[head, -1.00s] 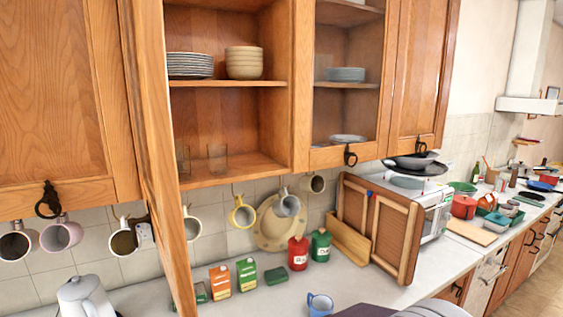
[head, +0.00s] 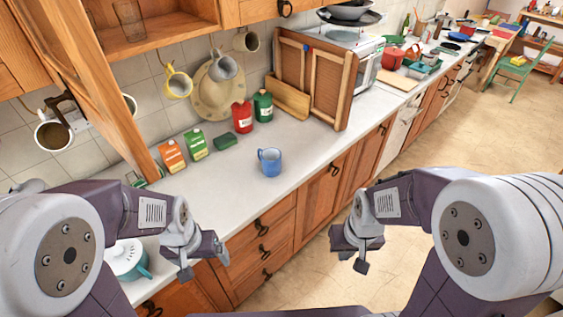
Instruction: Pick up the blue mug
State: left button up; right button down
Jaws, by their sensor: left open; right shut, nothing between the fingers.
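The blue mug (head: 271,162) stands upright on the pale countertop (head: 230,182), near its front edge, with its handle toward the left. My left gripper (head: 205,264) is open and empty, in front of the counter, lower and to the left of the mug. My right gripper (head: 350,256) is shut and empty, lower and to the right of the mug, over the floor. Neither gripper touches the mug.
An orange carton (head: 172,157), a green carton (head: 196,144), a red canister (head: 242,117) and a green canister (head: 263,106) stand behind the mug. An open cabinet door (head: 98,100) hangs at left. A teal-and-white pot (head: 127,260) sits at lower left. Counter around the mug is clear.

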aim_at(270, 157)
jog(key=i+l+u, duration=0.1)
jog(key=l+u, duration=0.55)
jog(key=u, duration=0.2)
jog(key=i+l+u, duration=0.15)
jog(key=l+u, duration=0.3)
jog(key=i+l+u, duration=0.15)
jog(key=l+u, duration=0.2)
jog(key=u, duration=0.15)
